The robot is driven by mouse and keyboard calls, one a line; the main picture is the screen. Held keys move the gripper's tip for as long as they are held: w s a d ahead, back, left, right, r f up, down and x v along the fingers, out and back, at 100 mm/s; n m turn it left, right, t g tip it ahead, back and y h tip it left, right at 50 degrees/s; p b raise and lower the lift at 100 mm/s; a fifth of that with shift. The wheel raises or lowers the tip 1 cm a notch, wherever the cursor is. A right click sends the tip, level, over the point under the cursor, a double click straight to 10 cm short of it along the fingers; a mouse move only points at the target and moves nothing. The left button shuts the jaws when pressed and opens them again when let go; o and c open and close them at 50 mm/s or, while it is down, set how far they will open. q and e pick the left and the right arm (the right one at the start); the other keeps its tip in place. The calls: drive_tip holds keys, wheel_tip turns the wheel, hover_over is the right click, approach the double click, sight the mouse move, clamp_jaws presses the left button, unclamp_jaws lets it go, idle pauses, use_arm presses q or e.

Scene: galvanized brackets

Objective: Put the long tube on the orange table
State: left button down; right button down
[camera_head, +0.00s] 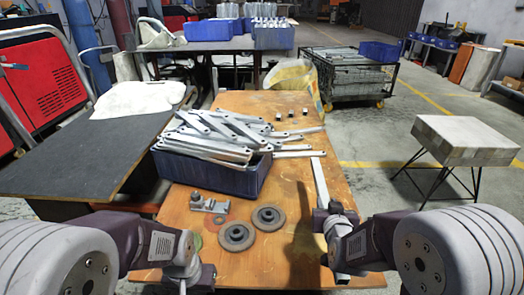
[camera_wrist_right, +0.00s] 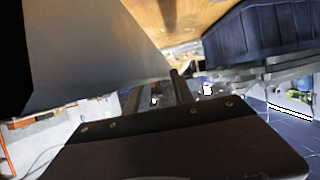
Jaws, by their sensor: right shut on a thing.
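The long tube (camera_head: 320,182) is a straight grey metal piece over the right side of the orange table (camera_head: 285,262). My right gripper (camera_head: 326,214) is shut on its near end, and the tube points away from me. In the right wrist view the tube (camera_wrist_right: 90,60) fills the upper left as a broad grey face beside the gripper. I cannot tell whether the tube touches the tabletop. My left gripper (camera_head: 190,274) is low over the table's near left edge; its fingers are too unclear to tell open from shut.
A blue crate (camera_head: 215,178) piled with grey metal brackets (camera_head: 220,135) stands on the table, left of the tube. Two dark discs (camera_head: 237,236) and a small metal part (camera_head: 208,204) lie in front of it. Several small blocks (camera_head: 291,113) sit at the back. A stool (camera_head: 465,140) stands right.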

drive_tip(key=shift+a+f, duration=0.3)
drive_tip(key=shift+f, duration=0.3)
use_arm(q)
drive_tip(key=shift+f, duration=0.7)
use_arm(e)
drive_tip(key=shift+r, duration=0.1)
